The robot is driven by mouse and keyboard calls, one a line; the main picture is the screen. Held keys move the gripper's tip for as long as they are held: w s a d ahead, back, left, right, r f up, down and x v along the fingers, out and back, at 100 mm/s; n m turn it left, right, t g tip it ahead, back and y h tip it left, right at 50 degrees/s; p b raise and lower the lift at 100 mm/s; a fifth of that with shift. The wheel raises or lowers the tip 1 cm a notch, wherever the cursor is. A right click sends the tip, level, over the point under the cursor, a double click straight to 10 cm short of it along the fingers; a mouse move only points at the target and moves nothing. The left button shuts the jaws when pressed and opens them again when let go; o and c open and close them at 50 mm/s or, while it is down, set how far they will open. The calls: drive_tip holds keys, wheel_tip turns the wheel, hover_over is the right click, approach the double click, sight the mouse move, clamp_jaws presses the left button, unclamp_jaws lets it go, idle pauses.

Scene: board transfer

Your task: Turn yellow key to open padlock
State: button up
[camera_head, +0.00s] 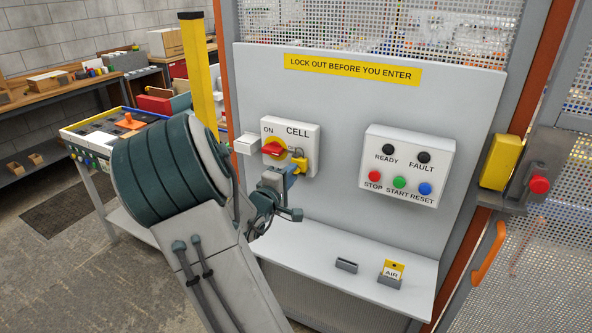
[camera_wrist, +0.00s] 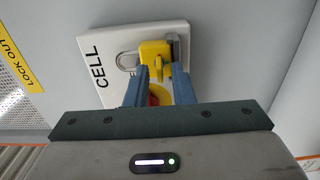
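A yellow padlock (camera_head: 299,164) hangs at the lower right of the white CELL switch box (camera_head: 311,134) on the grey panel. In the wrist view the padlock body (camera_wrist: 152,48) has a grey shackle looping to its left. The yellow key (camera_wrist: 159,70) sticks out of the padlock toward me. My gripper (camera_wrist: 160,72) is open, its two blue fingers on either side of the key with a gap to each. In the head view my gripper (camera_head: 288,180) is just below the padlock, and my arm hides part of it. Whether the shackle is closed is not clear.
A red switch handle (camera_head: 273,149) on a yellow disc is left of the padlock. A white button box (camera_head: 406,164) is to the right. Below is a ledge with a dark slotted holder (camera_head: 346,266) and a yellow AIR tag (camera_head: 393,269) in another. The panel's middle is clear.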

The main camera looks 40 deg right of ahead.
clamp_jaws()
drive_tip(key=m+b, duration=0.2)
drive_tip(key=m, duration=0.2)
idle(0.4)
drive_tip(key=shift+b, duration=0.3)
drive_tip(key=shift+m+b, duration=1.1)
drive_tip(key=shift+m, duration=0.8)
